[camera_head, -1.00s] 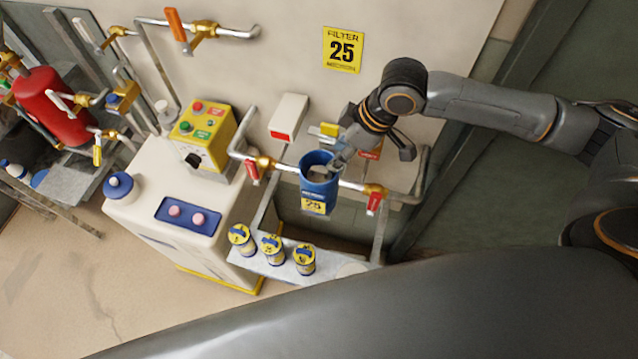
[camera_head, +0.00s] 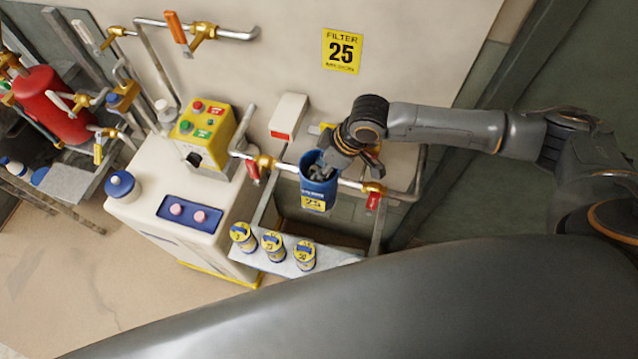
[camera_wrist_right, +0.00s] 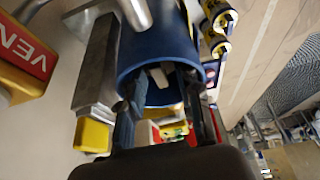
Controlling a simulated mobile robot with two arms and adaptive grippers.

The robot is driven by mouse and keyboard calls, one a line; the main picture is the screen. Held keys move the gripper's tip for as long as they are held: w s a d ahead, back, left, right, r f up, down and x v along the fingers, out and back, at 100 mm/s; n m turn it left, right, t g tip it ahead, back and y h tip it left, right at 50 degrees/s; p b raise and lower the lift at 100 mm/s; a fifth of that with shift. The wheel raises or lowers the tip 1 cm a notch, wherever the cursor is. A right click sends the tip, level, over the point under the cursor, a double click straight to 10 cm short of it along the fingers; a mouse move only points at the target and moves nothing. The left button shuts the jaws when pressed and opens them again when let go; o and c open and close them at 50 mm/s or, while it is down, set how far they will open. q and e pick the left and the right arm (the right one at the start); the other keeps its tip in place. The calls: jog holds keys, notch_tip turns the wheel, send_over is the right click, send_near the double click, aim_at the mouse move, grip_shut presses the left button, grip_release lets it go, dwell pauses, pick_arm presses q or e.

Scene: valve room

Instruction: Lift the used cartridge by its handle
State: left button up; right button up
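The blue filter housing (camera_head: 318,188), with a yellow 25 label, hangs open-topped in the pipe run. It also shows in the right wrist view (camera_wrist_right: 160,48). My right gripper (camera_head: 323,167) is at its mouth, fingers pointing down into it. In the right wrist view the fingers (camera_wrist_right: 164,98) are apart, with a clear gap between them. A small pale piece (camera_wrist_right: 158,77) shows inside the housing beyond the gap; it may be the used cartridge's handle. The cartridge body is hidden in the housing. My left gripper is not in view.
Red-handled valves (camera_head: 373,200) flank the housing on the pipe. Several yellow-and-blue cartridges (camera_head: 273,245) stand on a shelf (camera_head: 330,256) below. A red-and-yellow VENT label (camera_wrist_right: 28,58) is close to the right gripper. A white cabinet (camera_head: 150,215) stands to the left.

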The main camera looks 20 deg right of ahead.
grip_shut()
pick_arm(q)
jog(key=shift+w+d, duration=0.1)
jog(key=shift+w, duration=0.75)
pick_arm(e)
jog(key=shift+w+r, duration=0.1)
